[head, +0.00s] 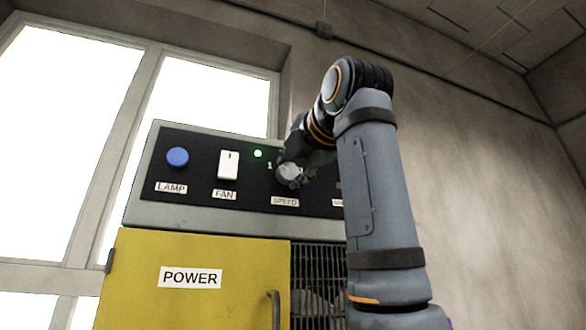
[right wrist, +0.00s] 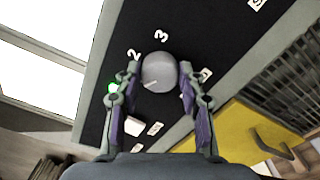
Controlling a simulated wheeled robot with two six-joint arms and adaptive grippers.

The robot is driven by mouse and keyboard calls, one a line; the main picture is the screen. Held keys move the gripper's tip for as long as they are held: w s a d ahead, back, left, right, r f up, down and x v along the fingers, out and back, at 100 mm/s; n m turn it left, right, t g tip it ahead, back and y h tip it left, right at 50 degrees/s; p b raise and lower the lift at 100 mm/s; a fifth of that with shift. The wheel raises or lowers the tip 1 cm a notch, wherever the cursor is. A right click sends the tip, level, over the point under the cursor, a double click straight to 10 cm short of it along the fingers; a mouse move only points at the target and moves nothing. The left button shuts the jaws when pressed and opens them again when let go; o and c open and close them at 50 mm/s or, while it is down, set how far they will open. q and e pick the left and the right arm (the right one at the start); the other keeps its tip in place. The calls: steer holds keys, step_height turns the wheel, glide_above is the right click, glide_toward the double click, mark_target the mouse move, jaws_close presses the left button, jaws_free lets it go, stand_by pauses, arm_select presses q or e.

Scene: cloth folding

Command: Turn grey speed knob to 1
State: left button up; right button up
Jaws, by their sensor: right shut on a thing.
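The grey speed knob (head: 289,173) is on the black control panel, above the SPEED label (head: 285,201). My right gripper (head: 292,172) reaches it from the right and is shut on it. In the right wrist view the knob (right wrist: 158,68) lies between the two fingertips (right wrist: 158,78). A pale line on its face runs toward the lower left. The marks 2 (right wrist: 134,54) and 3 (right wrist: 161,36) show beside it there. The mark 1 (head: 269,165) shows left of the knob in the head view. My left gripper is not in view.
A blue LAMP button (head: 177,157), a white FAN switch (head: 228,165) and a lit green light (head: 257,153) are left of the knob. Below is a yellow POWER door (head: 140,290) with a handle (head: 275,309), beside a dark grille (head: 318,270). My right arm hides the panel's right end.

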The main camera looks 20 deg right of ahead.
steer(key=shift+n, duration=0.3)
steer(key=o, duration=1.2)
steer(key=shift+c, duration=0.2)
steer(key=shift+s, duration=0.2)
steer(key=s, duration=1.1)
steer(key=shift+s+d, duration=0.15)
steer(key=shift+s, duration=0.15)
